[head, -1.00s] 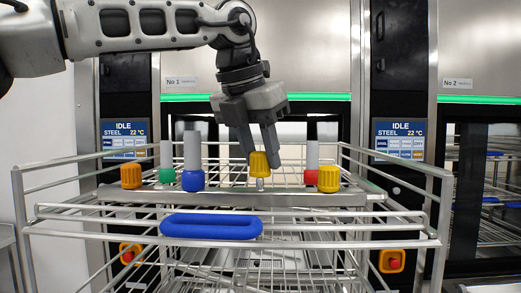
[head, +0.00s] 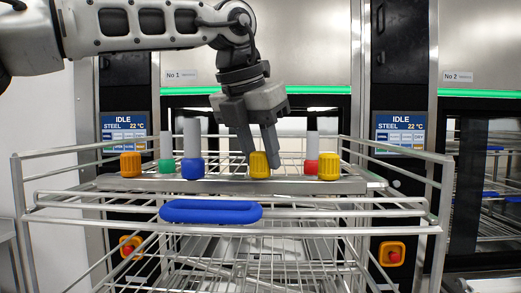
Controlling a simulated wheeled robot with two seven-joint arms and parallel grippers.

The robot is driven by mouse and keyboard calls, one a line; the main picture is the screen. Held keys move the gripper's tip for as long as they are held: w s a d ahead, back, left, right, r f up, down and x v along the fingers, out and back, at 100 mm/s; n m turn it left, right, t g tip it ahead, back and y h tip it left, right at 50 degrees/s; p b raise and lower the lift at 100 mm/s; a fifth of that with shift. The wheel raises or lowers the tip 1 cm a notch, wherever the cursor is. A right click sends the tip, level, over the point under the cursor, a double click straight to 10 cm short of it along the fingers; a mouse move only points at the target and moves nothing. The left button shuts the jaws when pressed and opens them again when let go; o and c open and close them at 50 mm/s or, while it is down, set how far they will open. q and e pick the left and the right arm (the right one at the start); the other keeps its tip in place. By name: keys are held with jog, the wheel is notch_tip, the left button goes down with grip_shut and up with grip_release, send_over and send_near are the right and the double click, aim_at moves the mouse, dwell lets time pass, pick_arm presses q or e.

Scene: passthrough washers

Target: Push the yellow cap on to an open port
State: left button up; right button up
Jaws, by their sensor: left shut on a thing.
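My left gripper (head: 261,150) points down from above the rack, with its fingers shut on the yellow cap (head: 259,165). The held cap sits upright right at the rail (head: 225,185) of the rack; no port stub shows beneath it. A second yellow cap (head: 328,167) sits on the rail at the right, beside a red-based grey cylinder (head: 312,155). An orange cap (head: 130,165) is at the rail's left end. A green-based cylinder (head: 166,153) and a blue-based cylinder (head: 192,150) stand left of the gripper. My right gripper is not in view.
The wire rack (head: 60,206) has a blue handle (head: 211,211) at its front. Behind it stands washer No 1 with a dark opening and a green light strip (head: 320,97). Washer No 2 (head: 480,60) is at the right. Red-and-yellow stop buttons (head: 392,254) flank the rack.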

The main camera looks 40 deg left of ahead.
pick_arm(q)
jog(key=o, duration=1)
jog(key=shift+o, duration=0.2)
jog(key=v, duration=0.2)
jog(key=shift+s+r, duration=0.1)
jog(key=shift+r, duration=0.15)
jog(key=p+v, duration=0.2)
jog(key=v, duration=1.1)
jog(key=shift+p, duration=0.3)
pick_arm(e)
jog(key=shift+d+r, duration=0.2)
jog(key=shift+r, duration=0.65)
pick_arm(q)
jog(key=shift+s+d+r, duration=0.1)
jog(key=shift+s, duration=0.05)
